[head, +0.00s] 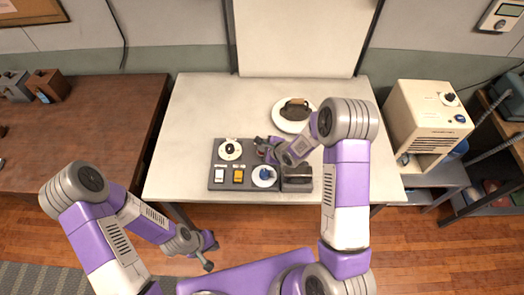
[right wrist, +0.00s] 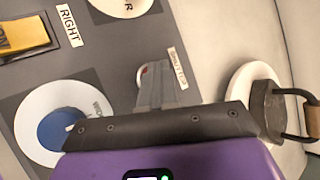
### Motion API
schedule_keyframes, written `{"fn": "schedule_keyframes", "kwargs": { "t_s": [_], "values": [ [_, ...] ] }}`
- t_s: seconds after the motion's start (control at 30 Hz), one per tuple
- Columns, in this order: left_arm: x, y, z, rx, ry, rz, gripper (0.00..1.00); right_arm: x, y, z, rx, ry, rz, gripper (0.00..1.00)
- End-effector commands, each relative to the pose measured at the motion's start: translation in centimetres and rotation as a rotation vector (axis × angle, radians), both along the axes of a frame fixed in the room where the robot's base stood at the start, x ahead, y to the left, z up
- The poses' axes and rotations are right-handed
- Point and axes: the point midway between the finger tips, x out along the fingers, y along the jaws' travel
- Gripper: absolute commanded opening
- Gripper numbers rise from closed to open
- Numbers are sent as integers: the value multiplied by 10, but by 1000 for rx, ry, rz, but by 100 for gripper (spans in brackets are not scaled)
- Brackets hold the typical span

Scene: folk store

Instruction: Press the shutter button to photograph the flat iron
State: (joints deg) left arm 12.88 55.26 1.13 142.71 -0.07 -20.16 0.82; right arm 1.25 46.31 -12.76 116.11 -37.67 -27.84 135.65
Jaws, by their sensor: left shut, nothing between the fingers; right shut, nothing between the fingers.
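The flat iron (head: 295,110), dark with a brown handle, sits on a round white plate (head: 281,122) at the back of the table. It also shows at the right of the right wrist view (right wrist: 268,107). A dark grey control panel (head: 250,186) lies in front of it. My right gripper (head: 264,148) is shut and empty over the panel. In the right wrist view its fingertips (right wrist: 153,72) are beside the "SHUTTER" label (right wrist: 178,69). A small red spot, perhaps the shutter button (right wrist: 144,71), shows at the tips; contact cannot be told. My left gripper (head: 211,254) is shut, off the table's front.
The panel carries a black-knobbed dial (head: 230,149), a white switch (head: 219,174), a yellow switch (head: 238,176) and a blue knob (head: 265,173). A dark box (head: 297,178) stands at its right front corner. A pale backdrop (head: 300,38) rises behind the table.

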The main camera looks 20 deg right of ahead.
Motion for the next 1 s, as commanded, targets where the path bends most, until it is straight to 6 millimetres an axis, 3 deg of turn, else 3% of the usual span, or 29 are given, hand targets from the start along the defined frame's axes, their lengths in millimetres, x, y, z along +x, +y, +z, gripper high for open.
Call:
{"fn": "schedule_keyframes", "kwargs": {
  "t_s": [1.0],
  "values": [
    [0,0,14,0,0,0,0,-1,-1,17,-1,2,-1,0]
  ]
}}
